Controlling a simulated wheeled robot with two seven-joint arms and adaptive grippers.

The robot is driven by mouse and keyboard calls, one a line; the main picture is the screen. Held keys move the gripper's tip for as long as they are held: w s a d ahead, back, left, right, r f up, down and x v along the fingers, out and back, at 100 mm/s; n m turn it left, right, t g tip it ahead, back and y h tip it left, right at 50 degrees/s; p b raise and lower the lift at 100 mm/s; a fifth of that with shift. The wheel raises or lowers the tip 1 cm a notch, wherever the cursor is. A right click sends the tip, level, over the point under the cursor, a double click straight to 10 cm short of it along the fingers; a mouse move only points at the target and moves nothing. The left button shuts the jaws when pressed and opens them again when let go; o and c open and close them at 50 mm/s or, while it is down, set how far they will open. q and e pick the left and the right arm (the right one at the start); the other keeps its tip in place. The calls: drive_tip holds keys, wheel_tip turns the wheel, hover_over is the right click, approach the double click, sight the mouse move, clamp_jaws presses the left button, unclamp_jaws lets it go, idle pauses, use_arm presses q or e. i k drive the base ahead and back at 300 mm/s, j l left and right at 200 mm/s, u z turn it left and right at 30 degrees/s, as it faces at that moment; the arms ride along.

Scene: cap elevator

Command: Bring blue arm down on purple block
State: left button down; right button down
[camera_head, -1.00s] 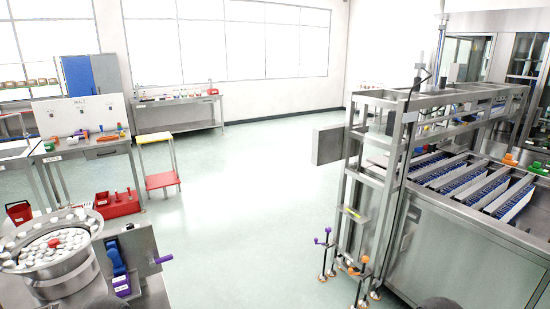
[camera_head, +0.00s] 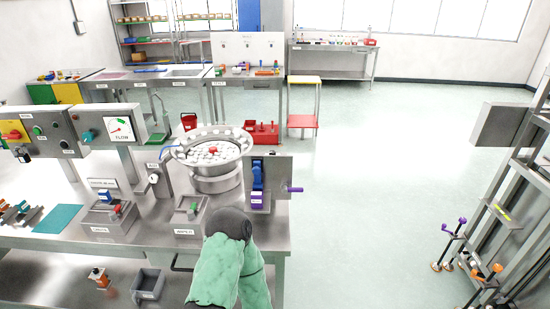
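The blue arm (camera_head: 257,174) stands roughly upright on a grey metal unit just right of the round bowl of white caps. The purple block (camera_head: 257,201) sits low on the same unit, directly below the blue arm in the picture. I cannot tell at this size whether the two touch. A bent part of one of my arms, with green sleeves and a dark joint, rises from the bottom centre, in front of and left of the unit. Neither of my grippers shows.
A purple-knobbed handle (camera_head: 294,189) sticks out to the right of the unit. The cap bowl (camera_head: 212,150) stands to its left. Small control boxes (camera_head: 110,217) and a teal mat (camera_head: 58,218) lie along the bench.

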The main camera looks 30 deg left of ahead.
sight(257, 184)
drive_tip(key=u, duration=1.1)
drive_tip(key=i+j+z, duration=0.25)
drive_tip(key=i+j, duration=0.2)
drive_tip(key=i, duration=0.15)
